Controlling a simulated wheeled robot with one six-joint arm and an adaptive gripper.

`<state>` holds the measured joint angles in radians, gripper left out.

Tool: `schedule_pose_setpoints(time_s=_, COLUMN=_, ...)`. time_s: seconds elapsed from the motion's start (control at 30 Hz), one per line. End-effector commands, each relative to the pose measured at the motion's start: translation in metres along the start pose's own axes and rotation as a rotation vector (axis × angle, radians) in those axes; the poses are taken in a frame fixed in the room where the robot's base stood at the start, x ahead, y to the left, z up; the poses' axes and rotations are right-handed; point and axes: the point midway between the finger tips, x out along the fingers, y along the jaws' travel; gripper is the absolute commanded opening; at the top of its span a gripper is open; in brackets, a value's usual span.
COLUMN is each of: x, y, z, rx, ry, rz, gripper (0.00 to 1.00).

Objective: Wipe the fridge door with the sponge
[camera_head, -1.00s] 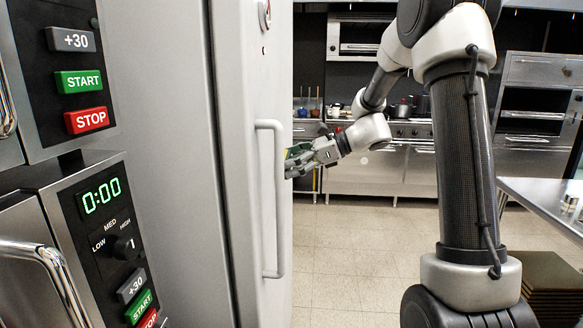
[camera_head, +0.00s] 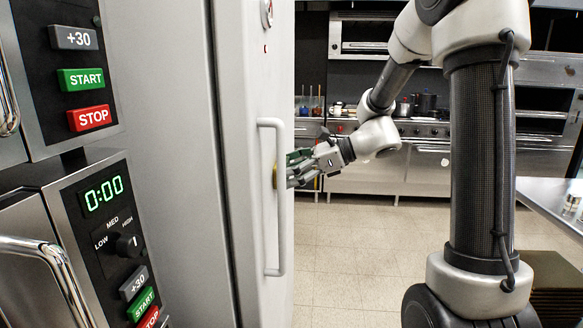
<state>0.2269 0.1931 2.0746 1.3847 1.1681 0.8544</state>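The fridge door (camera_head: 256,230) is pale grey and stands upright and closed at centre left, seen at a steep angle. Its white vertical bar handle (camera_head: 279,240) is in front of it. My gripper (camera_head: 290,170) reaches in from the right, beside the handle, with its fingers towards the door. A small yellowish piece of the sponge (camera_head: 275,176) shows at the fingertips, close against the door surface; the handle and fingers hide most of it. The gripper appears closed around the sponge. Whether the sponge presses on the door is hard to tell.
Two stacked microwave ovens with control panels (camera_head: 112,235) stand close at the left. A steel counter (camera_head: 548,200) is at the right. Stoves (camera_head: 425,165) and pots line the back wall. The tiled floor (camera_head: 345,260) in the middle is clear.

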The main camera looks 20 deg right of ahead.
Motion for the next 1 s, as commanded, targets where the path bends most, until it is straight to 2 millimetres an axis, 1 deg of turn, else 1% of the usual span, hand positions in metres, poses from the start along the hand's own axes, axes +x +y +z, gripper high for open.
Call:
schedule_pose_setpoints(time_s=0.13, x=0.000, y=0.004, z=0.001, rx=0.000, ry=-0.001, rz=0.002, gripper=0.60)
schedule_pose_setpoints(time_s=0.43, x=-0.007, y=0.001, z=0.014, rx=-0.001, ry=-0.002, rz=0.001, gripper=0.60)
schedule_pose_setpoints(time_s=0.53, x=-0.006, y=-0.006, z=0.014, rx=0.000, ry=-0.002, rz=0.001, gripper=0.60)
schedule_pose_setpoints(time_s=0.8, x=-0.003, y=-0.031, z=0.012, rx=0.000, ry=-0.001, rz=0.000, gripper=0.60)
schedule_pose_setpoints(time_s=1.0, x=-0.003, y=-0.038, z=0.012, rx=-0.001, ry=-0.002, rz=-0.001, gripper=0.60)
